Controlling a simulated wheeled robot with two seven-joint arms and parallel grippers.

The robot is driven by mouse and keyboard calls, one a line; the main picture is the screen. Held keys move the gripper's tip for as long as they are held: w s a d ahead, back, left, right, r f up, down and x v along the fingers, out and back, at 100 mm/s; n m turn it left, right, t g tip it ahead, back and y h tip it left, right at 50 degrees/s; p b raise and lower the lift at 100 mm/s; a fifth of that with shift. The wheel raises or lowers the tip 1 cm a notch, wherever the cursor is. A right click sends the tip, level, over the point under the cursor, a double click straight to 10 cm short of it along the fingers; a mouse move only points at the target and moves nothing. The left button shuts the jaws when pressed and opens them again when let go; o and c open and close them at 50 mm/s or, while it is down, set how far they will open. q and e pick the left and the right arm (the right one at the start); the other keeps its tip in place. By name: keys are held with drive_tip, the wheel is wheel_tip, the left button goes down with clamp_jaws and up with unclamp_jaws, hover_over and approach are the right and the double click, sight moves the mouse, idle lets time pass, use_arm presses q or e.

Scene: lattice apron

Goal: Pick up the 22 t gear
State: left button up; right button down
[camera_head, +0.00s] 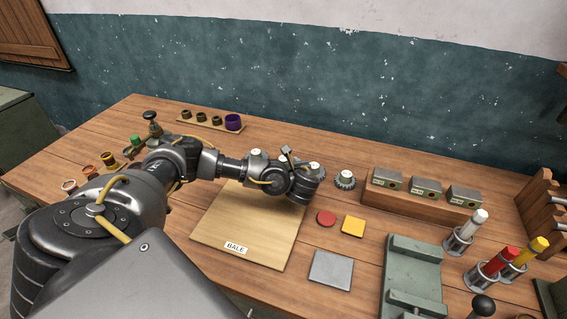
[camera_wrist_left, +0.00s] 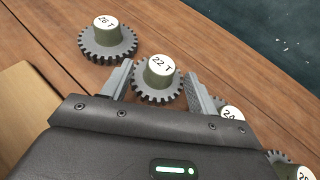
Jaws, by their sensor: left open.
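The 22 t gear (camera_wrist_left: 157,86) is a grey toothed disc with a green hub and a white top marked "22 T". My left gripper (camera_wrist_left: 159,72) is open, with one finger on each side of the gear. I see a gap between the gear and the fingers; whether they are at its height is hard to tell. My right gripper is not in view.
The 26 T gear (camera_wrist_left: 108,42) stands to the left. A gear marked 24 (camera_wrist_left: 230,113) is close to the right finger, and another gear (camera_wrist_left: 290,165) lies beyond, partly hidden. A pale board (camera_head: 225,235) lies in front. A wooden block rack (camera_head: 405,203) stands right.

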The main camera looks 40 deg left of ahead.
use_arm(q)
drive_tip(key=shift+w+a+f, duration=0.25)
drive_tip(key=shift+w+a, duration=0.05)
drive_tip(key=c, duration=1.2)
drive_tip(key=shift+r, duration=0.1)
clamp_jaws()
use_arm(e)
drive_tip(key=shift+w, duration=0.3)
drive_tip(key=shift+a+r, duration=0.15)
